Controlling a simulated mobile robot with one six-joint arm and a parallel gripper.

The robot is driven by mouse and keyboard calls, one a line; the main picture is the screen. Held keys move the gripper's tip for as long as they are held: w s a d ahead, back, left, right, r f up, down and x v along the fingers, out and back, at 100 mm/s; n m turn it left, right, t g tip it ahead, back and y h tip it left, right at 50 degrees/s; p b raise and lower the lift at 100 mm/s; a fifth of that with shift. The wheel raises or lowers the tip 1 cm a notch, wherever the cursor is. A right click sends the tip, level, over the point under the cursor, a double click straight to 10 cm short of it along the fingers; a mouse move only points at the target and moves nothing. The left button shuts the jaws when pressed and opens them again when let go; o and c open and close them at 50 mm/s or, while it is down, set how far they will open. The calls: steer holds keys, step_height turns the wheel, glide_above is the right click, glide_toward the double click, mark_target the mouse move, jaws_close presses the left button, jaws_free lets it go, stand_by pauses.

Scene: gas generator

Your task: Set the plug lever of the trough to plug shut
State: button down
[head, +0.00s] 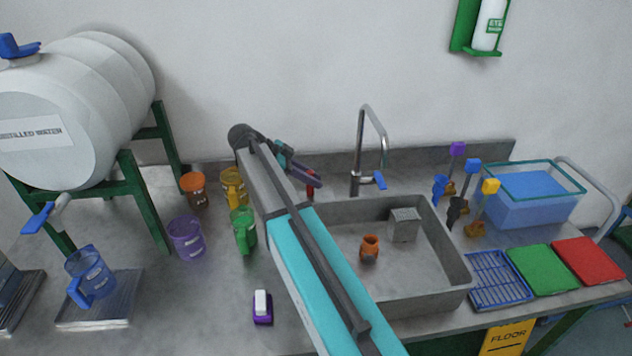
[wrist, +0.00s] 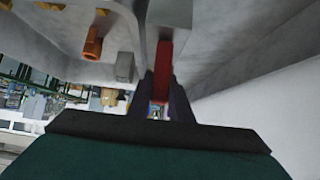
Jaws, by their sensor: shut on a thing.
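The grey trough (head: 452,268) is sunk into the bench right of my arm. A small red lever (head: 311,190) stands at its back left, by the wall. My gripper (head: 316,180) reaches over the bench to it. In the wrist view the red lever (wrist: 163,75) sits between the two dark fingers of my gripper (wrist: 162,92), which are shut on it. The foot of the lever is partly hidden by the fingers. Whether the plug is open or shut cannot be seen.
An orange piece (head: 370,249) and a grey block (head: 404,225) are in the trough. A tap (head: 362,150) stands right of my gripper. Several jugs, including a green one (head: 243,229), are left of my arm. A water tank (head: 75,105) is far left.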

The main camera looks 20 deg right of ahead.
steer(key=shift+s+f, duration=0.1)
stand_by(0.3)
steer(key=c, duration=1.6)
jaws_free()
steer(key=shift+a, duration=0.1)
steer(key=shift+w+a+r, duration=0.25)
steer(key=shift+a+r, duration=0.1)
steer(key=p+v, duration=0.3)
steer(key=v, duration=0.9)
steer(key=shift+a+r, duration=0.25)
steer(key=shift+a, duration=0.05)
steer(key=shift+s+f, duration=0.1)
steer(key=shift+f, duration=0.05)
